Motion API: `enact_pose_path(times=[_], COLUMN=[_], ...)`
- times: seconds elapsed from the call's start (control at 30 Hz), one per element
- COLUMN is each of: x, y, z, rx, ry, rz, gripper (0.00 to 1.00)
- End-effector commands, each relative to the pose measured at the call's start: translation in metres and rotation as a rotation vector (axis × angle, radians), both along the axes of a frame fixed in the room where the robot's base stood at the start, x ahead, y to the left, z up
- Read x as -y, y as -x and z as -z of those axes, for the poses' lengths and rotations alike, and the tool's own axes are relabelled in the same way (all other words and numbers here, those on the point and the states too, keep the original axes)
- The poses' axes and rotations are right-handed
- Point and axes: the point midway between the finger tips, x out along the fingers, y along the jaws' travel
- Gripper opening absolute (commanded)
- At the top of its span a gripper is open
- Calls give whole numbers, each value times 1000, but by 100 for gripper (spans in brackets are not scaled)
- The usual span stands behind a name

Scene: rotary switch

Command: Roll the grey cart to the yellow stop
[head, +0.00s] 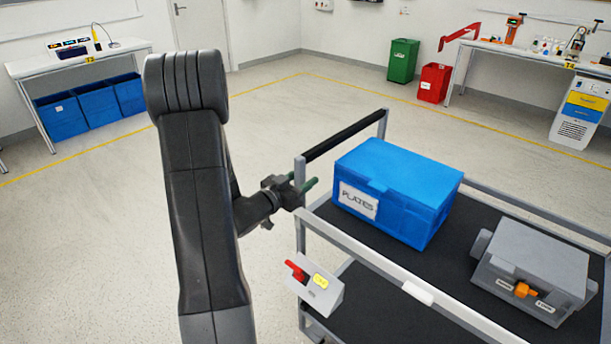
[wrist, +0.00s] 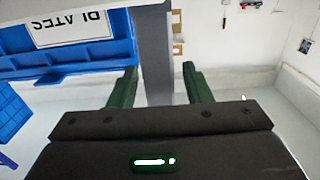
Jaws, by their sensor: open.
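The grey cart (head: 355,249) has a metal frame, dark shelves and a black handle bar (head: 343,135) at its far left end. My gripper (head: 303,183) is at the cart's left corner post (head: 300,222), below the handle bar. In the wrist view my gripper (wrist: 160,78) has its two green fingers apart. A grey post (wrist: 155,50) shows in the gap between them; I cannot tell whether they touch it. A yellow line (head: 265,88) runs along the floor; I cannot make out a separate yellow stop.
A blue PLATES box (head: 393,192) and a grey box with an orange knob (head: 535,267) sit on the cart. A small box with a red switch (head: 314,281) is at its near-left side. Green (head: 402,60) and red (head: 433,83) bins stand behind. Open floor lies left and beyond.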

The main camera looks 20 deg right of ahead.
Motion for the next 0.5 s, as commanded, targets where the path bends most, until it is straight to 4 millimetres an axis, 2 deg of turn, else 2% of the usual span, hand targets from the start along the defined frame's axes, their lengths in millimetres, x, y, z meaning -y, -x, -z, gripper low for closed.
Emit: enact_pose_path(times=[0.2, 0.47, 0.5], x=[14, 14, 14], y=[-5, -6, -6], z=[0, 0, 0], rx=[0, -1, 0], ry=[-1, 0, 0], rz=[0, -1, -1], gripper=[45, 45, 37])
